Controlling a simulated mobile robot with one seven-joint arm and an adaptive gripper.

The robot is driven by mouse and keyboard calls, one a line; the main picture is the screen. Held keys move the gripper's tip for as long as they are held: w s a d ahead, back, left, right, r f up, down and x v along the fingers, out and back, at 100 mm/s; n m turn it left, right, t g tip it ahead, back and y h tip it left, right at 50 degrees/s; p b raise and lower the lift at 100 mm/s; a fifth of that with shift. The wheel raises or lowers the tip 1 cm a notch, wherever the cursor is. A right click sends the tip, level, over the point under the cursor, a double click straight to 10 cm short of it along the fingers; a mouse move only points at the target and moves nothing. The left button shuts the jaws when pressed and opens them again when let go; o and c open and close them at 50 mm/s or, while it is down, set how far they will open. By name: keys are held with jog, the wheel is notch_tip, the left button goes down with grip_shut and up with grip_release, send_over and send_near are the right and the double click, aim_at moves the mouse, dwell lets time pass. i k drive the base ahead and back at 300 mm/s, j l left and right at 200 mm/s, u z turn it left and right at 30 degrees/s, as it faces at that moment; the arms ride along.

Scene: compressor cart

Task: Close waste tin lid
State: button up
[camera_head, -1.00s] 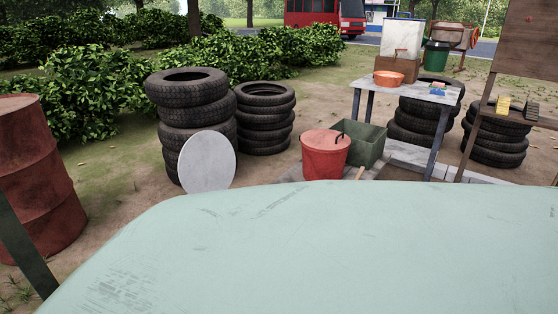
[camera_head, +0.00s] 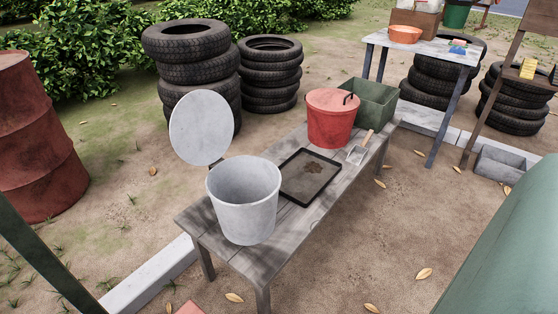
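A light grey waste tin (camera_head: 244,210) stands upright near the front left end of a low wooden bench. Its round grey lid (camera_head: 202,128) stands raised, nearly upright, behind the tin's left rim. The tin's mouth is uncovered and its inside looks empty. A red bin (camera_head: 331,122) with a flat red lid and dark handle stands further along the bench; its lid is on. My gripper is not in view.
The bench (camera_head: 225,238) also holds a dark tray (camera_head: 311,177) with a brown stain, a small scoop (camera_head: 359,152) and a green crate (camera_head: 372,105). Tyre stacks (camera_head: 192,65) stand behind, a rusty red drum (camera_head: 38,140) at left. Open dirt lies right of the bench.

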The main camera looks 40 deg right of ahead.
aim_at(201, 124)
jog(key=j+z, duration=0.1)
jog(key=z, duration=0.25)
jog(key=j+z, duration=0.1)
jog(key=z, duration=0.25)
jog(key=j+z, duration=0.1)
jog(key=z, duration=0.2)
jog(key=i+l+u, duration=0.1)
jog(key=i+l, duration=0.15)
jog(key=l, duration=0.15)
jog(key=i+l, duration=0.2)
jog(key=l, duration=0.2)
jog(key=i+l+u, duration=0.15)
jog(key=l, duration=0.25)
jog(key=i, duration=0.1)
